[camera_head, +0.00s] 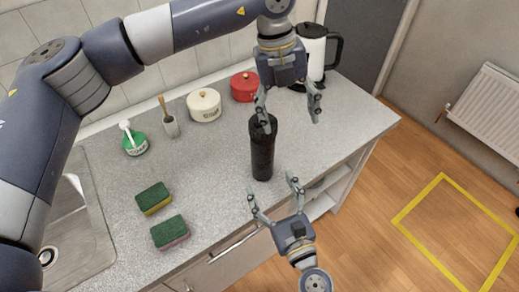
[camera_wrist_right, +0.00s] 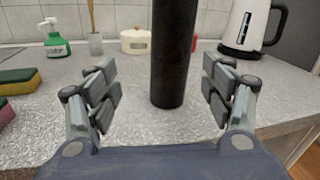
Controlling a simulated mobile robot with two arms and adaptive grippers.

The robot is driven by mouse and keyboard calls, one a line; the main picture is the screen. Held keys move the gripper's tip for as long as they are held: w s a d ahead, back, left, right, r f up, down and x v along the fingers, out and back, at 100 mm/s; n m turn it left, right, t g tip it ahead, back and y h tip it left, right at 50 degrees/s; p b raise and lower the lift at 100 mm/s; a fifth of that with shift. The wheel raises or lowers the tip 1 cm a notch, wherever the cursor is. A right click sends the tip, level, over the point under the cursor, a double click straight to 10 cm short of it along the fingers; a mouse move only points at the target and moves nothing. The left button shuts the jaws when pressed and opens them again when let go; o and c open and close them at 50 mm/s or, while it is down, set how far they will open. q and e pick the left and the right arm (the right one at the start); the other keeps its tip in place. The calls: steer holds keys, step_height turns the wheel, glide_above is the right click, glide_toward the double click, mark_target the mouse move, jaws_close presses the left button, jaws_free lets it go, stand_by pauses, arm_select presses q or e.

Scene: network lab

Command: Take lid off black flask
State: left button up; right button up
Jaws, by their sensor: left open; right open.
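The black flask (camera_head: 262,152) stands upright on the grey counter, near its front edge. Its top is partly hidden behind a finger of my left gripper, so I cannot make out the lid clearly. My left gripper (camera_head: 289,115) is open and points down at the flask's top, with one finger over the top and the other to its right. My right gripper (camera_head: 271,188) is open in front of the flask, low down, with its fingers toward it. In the right wrist view the flask (camera_wrist_right: 173,55) stands beyond and between the open fingers (camera_wrist_right: 160,95), apart from them.
A white kettle (camera_head: 312,50) stands at the back right. A red pot (camera_head: 244,87), a cream pot (camera_head: 204,105), a brush cup (camera_head: 171,126) and a green bottle (camera_head: 134,143) line the back. Two sponges (camera_head: 154,198) (camera_head: 170,233) lie left, beside the sink (camera_head: 75,235).

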mark_target(266, 164)
arm_select(q)
steer(key=w+a, duration=0.1)
steer(key=w+a+r+y, duration=0.1)
steer(key=a, duration=0.1)
steer(key=a+r+n+t+y, duration=0.1)
steer(key=a, duration=0.1)
steer(key=shift+w, duration=0.4)
arm_select(e)
steer(key=shift+w+d+f+m+t+h, duration=0.2)
steer(key=shift+m+h, duration=0.1)
steer(key=shift+m, duration=0.2)
steer(key=shift+w+d+f+m+t+h, duration=0.15)
steer(key=shift+m+h, duration=0.15)
steer(key=shift+m, duration=0.2)
arm_select(q)
steer(key=shift+w+a+r, duration=0.1)
steer(key=shift+a+r, duration=0.1)
steer(key=shift+a, duration=0.05)
arm_select(e)
steer(key=shift+w, duration=0.45)
arm_select(q)
steer(key=shift+d, duration=0.1)
arm_select(e)
steer(key=x, duration=0.9)
steer(key=shift+w+a, duration=0.15)
steer(key=shift+w, duration=0.2)
steer(key=shift+c, duration=0.4)
